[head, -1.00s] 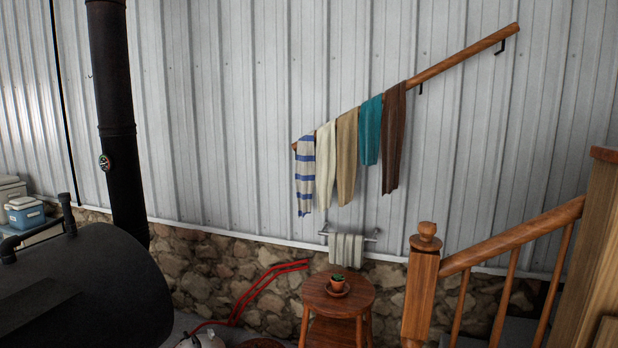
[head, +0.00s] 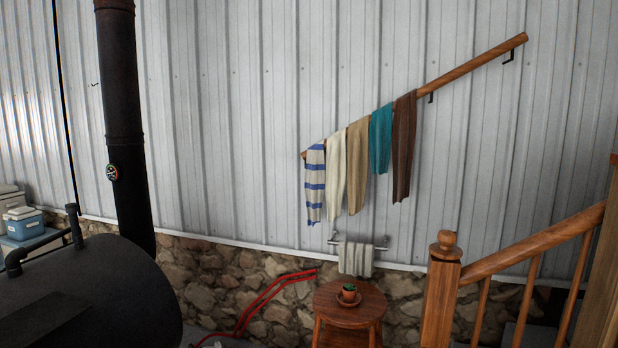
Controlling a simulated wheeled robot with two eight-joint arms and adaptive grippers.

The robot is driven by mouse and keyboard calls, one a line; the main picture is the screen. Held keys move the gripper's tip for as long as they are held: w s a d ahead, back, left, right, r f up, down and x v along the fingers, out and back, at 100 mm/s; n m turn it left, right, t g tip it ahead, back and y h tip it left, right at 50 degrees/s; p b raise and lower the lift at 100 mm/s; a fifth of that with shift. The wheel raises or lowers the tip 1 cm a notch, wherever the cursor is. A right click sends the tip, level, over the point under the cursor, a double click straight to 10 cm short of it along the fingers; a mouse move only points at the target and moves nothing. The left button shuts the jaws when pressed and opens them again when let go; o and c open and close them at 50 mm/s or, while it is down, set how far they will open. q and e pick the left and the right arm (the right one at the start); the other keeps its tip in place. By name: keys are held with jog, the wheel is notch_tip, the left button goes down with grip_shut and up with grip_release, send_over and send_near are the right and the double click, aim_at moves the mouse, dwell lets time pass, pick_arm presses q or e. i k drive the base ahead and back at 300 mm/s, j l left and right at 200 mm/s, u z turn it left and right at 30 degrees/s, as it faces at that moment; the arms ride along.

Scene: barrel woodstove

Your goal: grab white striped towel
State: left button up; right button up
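A white towel with blue stripes (head: 315,185) hangs at the low left end of a sloping wooden handrail on the wall. A cream towel (head: 335,176), a tan towel (head: 358,165), a teal towel (head: 381,138) and a brown towel (head: 404,147) hang beside it to the right. A pale, faintly striped towel (head: 355,259) hangs folded over a small metal bar (head: 378,248) below them. Neither of my grippers is in view.
A wooden stair post (head: 441,290) and railing (head: 530,240) stand at right. Red tubing (head: 262,297) lies by the stone wall.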

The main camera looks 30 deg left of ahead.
aim_at(315, 176)
jog(key=j+z, duration=0.15)
jog(key=j, duration=0.65)
jog(key=j+z, duration=0.15)
jog(key=j, duration=0.65)
jog(key=k, duration=0.05)
